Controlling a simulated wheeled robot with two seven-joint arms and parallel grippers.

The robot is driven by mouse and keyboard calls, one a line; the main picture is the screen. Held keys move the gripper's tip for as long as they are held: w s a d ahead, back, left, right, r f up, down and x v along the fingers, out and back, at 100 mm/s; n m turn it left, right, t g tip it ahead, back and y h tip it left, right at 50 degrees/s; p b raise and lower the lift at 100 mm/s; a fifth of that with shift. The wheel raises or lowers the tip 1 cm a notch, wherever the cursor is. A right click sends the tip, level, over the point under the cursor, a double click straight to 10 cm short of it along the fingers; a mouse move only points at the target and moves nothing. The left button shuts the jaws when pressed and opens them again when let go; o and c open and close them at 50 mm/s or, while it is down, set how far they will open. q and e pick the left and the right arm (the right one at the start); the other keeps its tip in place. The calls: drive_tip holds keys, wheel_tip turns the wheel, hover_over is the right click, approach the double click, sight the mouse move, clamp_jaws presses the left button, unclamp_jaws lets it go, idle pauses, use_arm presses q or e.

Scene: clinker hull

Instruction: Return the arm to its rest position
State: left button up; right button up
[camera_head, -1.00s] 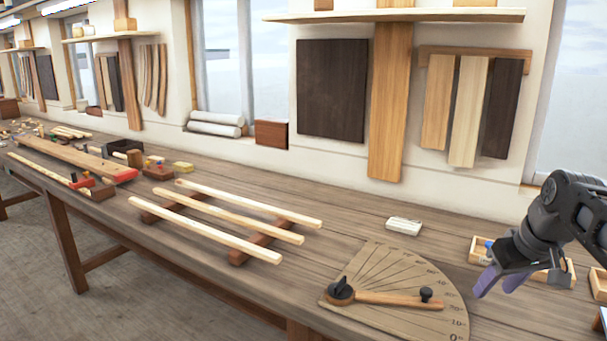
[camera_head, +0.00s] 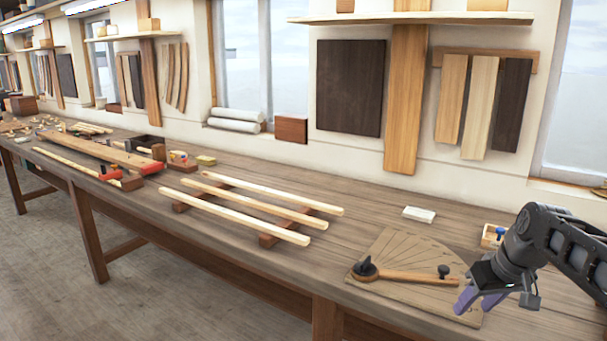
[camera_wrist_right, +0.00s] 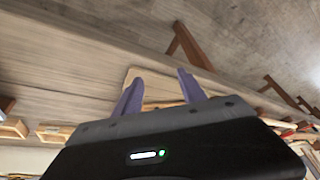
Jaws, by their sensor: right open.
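My right arm comes in from the right in the head view. Its gripper (camera_head: 480,300) has purple fingers that are apart and empty, in front of the right end of the protractor board. In the right wrist view the two purple fingers (camera_wrist_right: 160,92) stand apart with nothing between them. The protractor board (camera_head: 395,245) lies on the bench with a wooden pointer arm (camera_head: 415,277) and dark knobs on it. My left gripper is not in view.
The long bench (camera_head: 345,190) carries three pale strips (camera_head: 250,213) on dark red-brown supports, a white block (camera_head: 419,214) and a small wooden tray (camera_head: 492,236) near my arm. Wood panels (camera_head: 350,88) hang on the wall. Floor is open at front left.

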drive_tip(key=w+a+f+y, duration=0.1)
drive_tip(key=a+f, duration=0.2)
drive_tip(key=f, duration=0.3)
drive_tip(key=w+a+f, duration=0.1)
drive_tip(key=a+f, duration=0.3)
drive_tip(key=f, duration=0.3)
drive_tip(key=s+a+f+g+y, duration=0.1)
drive_tip(key=s+a+f, duration=0.2)
drive_tip(key=a+f, duration=0.55)
drive_tip(key=s+a+f+g+y, duration=0.1)
drive_tip(key=s+a+f, duration=0.3)
drive_tip(key=f, duration=0.7)
drive_tip(key=s+a+f+m+g, duration=0.1)
drive_tip(key=s+a+f, duration=0.5)
drive_tip(key=s, duration=0.4)
drive_tip(key=s+a+f+m, duration=0.1)
drive_tip(key=s+a+f, duration=0.4)
drive_tip(key=s, duration=0.5)
drive_tip(key=shift+s+a+f+g+y, duration=0.3)
drive_tip(key=shift+s+a+f+g, duration=0.1)
drive_tip(key=shift+a, duration=0.2)
drive_tip(key=shift+w, duration=0.15)
